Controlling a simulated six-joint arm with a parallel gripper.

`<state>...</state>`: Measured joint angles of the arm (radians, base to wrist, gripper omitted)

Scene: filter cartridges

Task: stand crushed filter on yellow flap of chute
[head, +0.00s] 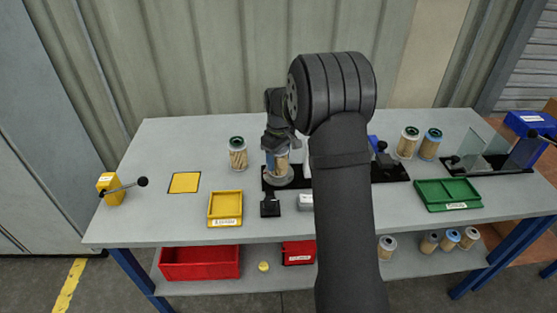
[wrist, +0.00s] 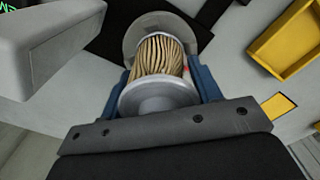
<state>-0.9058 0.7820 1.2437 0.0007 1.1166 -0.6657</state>
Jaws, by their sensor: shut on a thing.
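My gripper (head: 277,158) is shut on a filter cartridge (head: 282,165). In the wrist view the filter (wrist: 158,62) has tan pleats and a grey end cap, between the blue jaw pads (wrist: 160,95). Its far end is at a round grey seat (wrist: 143,22) on a black base; I cannot tell whether it touches. A small red mark shows at its side. Crushing is not clear. The yellow flap (head: 184,182) is a flat square in the tabletop, left of my gripper; its corner shows in the wrist view (wrist: 277,106).
A yellow box with a lever (head: 110,184) stands left of the flap. A green-capped filter (head: 238,154) stands between flap and gripper. A yellow tray (head: 225,222) lies in front, a green tray (head: 448,193) to the right. Two filters (head: 408,143) stand at back right.

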